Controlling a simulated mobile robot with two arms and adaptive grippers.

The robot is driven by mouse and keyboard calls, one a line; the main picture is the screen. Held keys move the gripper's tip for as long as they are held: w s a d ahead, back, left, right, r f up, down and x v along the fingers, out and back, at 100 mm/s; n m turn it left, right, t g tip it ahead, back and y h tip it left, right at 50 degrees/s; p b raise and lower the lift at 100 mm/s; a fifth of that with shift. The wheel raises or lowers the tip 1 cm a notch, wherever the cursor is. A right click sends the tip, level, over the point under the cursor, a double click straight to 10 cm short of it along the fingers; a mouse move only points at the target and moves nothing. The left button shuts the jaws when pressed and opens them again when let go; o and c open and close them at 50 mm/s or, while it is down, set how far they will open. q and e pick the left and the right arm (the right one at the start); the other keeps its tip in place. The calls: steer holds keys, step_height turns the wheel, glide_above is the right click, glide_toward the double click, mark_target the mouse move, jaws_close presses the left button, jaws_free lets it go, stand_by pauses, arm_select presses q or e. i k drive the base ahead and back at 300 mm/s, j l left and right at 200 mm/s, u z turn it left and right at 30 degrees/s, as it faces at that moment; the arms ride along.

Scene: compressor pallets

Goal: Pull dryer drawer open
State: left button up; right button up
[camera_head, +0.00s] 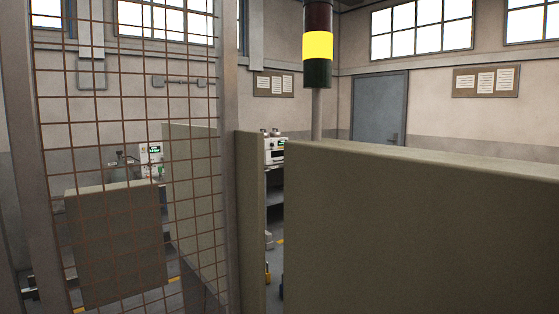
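No dryer drawer can be made out in this view. A white machine (276,152) with a small display shows through the gap between two panels, with most of it hidden. Another pale unit (151,154) with a green-lit display stands behind the wire mesh at the left. I cannot tell whether either one is the dryer. Neither of my grippers is in view.
A large olive panel (420,230) blocks the right foreground. A narrower panel (250,220) stands left of the gap. A mesh fence (130,110) with a metal post (232,150) fills the left. A stack light (317,46) glows yellow. A grey door (378,107) is at the back.

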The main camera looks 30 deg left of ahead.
mark_target(275, 156)
steer(key=l+z, duration=0.1)
steer(key=z, duration=0.6)
steer(key=i+l+z, duration=0.15)
steer(key=l, duration=0.4)
steer(key=i+l+z, duration=0.2)
steer(key=i+l, duration=0.2)
steer(key=i+l+z, duration=0.15)
steer(key=i+l, duration=0.2)
steer(key=l, duration=0.2)
steer(key=i+l+u, duration=0.2)
steer(key=i, duration=0.2)
steer(key=i+l+u, duration=0.15)
steer(key=i, duration=0.2)
steer(key=i+l+u, duration=0.2)
steer(key=i, duration=0.2)
steer(key=i+j+u, duration=0.3)
steer(key=u, duration=0.15)
steer(key=i+u, duration=0.9)
steer(key=i+l+u, duration=0.15)
steer(key=i+u, duration=0.5)
steer(key=i, duration=0.9)
steer(key=i+l+u, duration=0.1)
steer(key=i+u, duration=0.15)
steer(key=i, duration=0.8)
steer(key=i+j, duration=0.1)
steer(key=i, duration=1.05)
steer(key=i+j, duration=0.15)
steer(key=i, duration=1)
steer(key=l+z, duration=0.05)
steer(key=l, duration=0.05)
